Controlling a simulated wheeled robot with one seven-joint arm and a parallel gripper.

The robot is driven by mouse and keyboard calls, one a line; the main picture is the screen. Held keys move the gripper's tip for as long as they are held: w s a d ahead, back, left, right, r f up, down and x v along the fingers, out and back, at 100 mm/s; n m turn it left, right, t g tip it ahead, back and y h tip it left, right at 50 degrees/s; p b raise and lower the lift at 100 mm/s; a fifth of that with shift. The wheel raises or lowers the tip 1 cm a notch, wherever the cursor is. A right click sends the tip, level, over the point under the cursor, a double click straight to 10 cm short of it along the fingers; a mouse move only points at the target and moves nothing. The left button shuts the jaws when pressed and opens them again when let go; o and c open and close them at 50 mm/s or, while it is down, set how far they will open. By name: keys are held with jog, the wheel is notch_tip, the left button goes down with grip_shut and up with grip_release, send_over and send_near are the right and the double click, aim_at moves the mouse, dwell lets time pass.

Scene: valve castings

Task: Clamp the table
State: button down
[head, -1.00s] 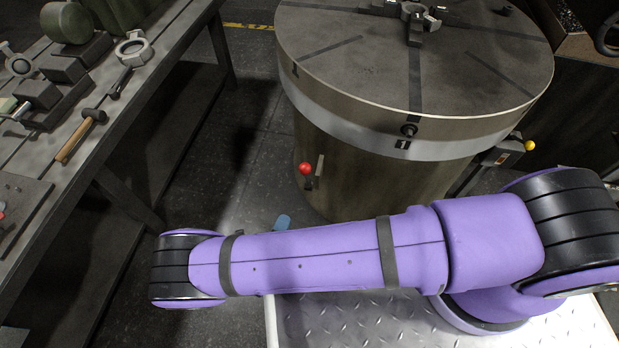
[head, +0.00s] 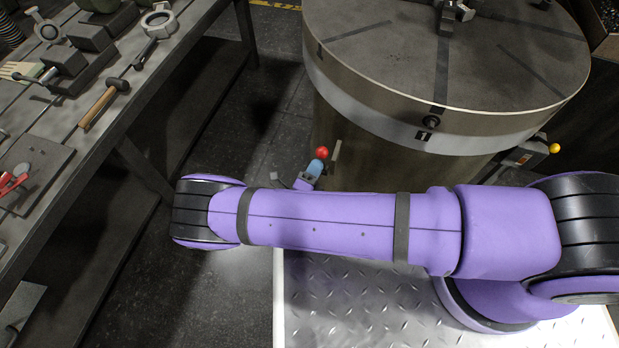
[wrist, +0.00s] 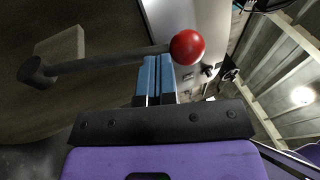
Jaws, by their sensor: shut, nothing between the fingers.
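The round table (head: 445,60) is a large grey disc with slots on a drum-shaped base. A lever with a red ball knob (head: 322,152) sticks out low on the base's side, beside a small pale plate (head: 336,151). In the wrist view, the red knob (wrist: 187,47) is at the end of a dark rod (wrist: 105,62) running from a dark pivot (wrist: 35,72). My gripper (head: 316,166) has blue fingers, shut and empty, just below the knob. In the wrist view, the fingertips (wrist: 158,60) are at the rod close to the knob; I cannot tell whether they touch.
A workbench (head: 150,75) on the left holds a hammer (head: 103,103), a ring-shaped part (head: 158,20) and other tools. A yellow ball knob (head: 554,148) is at the table's right side. Dark floor (head: 262,130) is clear between bench and table.

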jog(key=shift+w+d+r, duration=0.15)
jog(key=shift+w+d, duration=0.05)
jog(key=shift+w, duration=0.2)
jog(key=shift+w+d+r+n+g+y, duration=0.1)
jog(key=shift+w+d+r+g+y, duration=0.2)
jog(key=shift+w, duration=0.3)
jog(key=shift+w+d+r+n+g+y, duration=0.15)
jog(key=shift+w+r+g+y, duration=0.15)
jog(key=shift+w, duration=0.25)
jog(key=shift+w+d+r+n+g+y, duration=0.1)
jog(key=shift+w+d+r+g+y, duration=0.1)
jog(key=shift+w+g, duration=0.3)
jog(key=shift+w, duration=0.15)
jog(key=shift+s, duration=0.2)
jog(key=f+v, duration=0.1)
jog(key=v, duration=1.3)
jog(key=shift+r, duration=0.1)
